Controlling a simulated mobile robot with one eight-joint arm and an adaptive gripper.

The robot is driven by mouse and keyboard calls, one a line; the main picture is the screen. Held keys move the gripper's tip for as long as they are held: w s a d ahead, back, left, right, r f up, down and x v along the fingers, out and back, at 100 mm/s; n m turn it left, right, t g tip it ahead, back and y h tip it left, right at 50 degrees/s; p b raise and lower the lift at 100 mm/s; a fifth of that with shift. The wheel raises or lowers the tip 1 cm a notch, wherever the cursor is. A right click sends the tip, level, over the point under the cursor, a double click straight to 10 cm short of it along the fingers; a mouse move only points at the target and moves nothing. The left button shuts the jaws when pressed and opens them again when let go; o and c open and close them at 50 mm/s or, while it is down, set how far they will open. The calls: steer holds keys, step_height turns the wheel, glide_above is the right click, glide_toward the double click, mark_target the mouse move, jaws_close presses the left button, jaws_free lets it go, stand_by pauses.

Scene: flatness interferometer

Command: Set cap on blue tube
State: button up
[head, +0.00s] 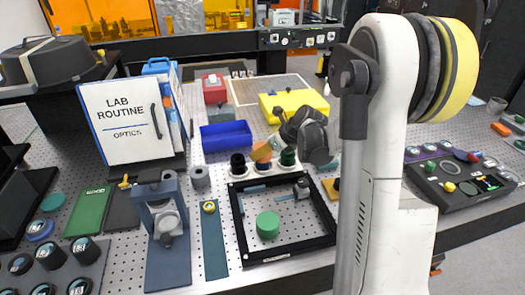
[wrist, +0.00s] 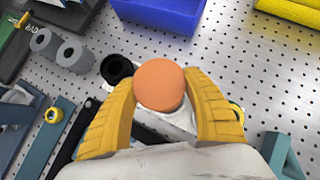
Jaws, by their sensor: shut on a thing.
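An orange round cap (wrist: 160,85) sits between the two yellow fingers of my gripper (wrist: 158,78), which is shut on its sides. In the head view the orange cap (head: 261,152) shows at the end of my gripper (head: 268,149), over the middle of a white rack (head: 263,176). A black-topped piece (head: 237,163) stands left of it and a dark green-topped piece (head: 288,158) right of it. In the wrist view the white rack (wrist: 168,121) shows below the cap. I cannot make out a blue tube; whatever is under the cap is hidden.
A blue bin (head: 226,136) lies behind the rack, and a yellow block (head: 294,105) lies behind to the right. A black frame (head: 290,255) with a green disc (head: 268,224) lies in front. Grey cylinders (wrist: 74,56) stand to the left in the wrist view.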

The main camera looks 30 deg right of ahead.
steer(key=o, duration=1.1)
steer(key=shift+c, duration=0.2)
steer(key=shift+s+r, duration=0.1)
steer(key=v, duration=1.1)
steer(key=shift+s+r, duration=0.25)
steer(key=shift+r, duration=0.05)
steer(key=shift+d, duration=0.1)
